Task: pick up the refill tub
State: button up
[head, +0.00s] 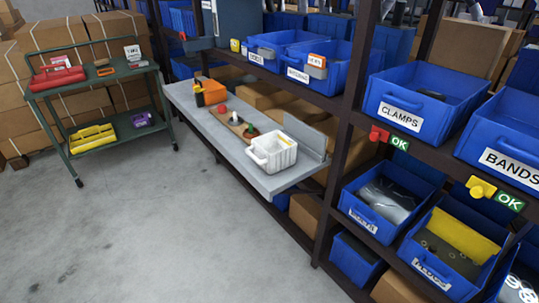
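A white ribbed tub (275,160), which looks like the refill tub, stands upright near the front end of the grey bench shelf (222,142). It has a handle-like loop on its left side. Something yellowish shows at its rim, but its contents are too small to make out. Its right side is close to the grey raised plate at the shelf's back. My gripper is not in view, and nothing is seen touching the tub.
Racks with blue bins (412,107) fill the right. A green trolley (95,92) stands at left. The concrete floor (150,230) is clear.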

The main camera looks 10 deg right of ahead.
aim_at(270, 153)
jog(key=i+u, duration=0.45)
jog(key=i, duration=0.6)
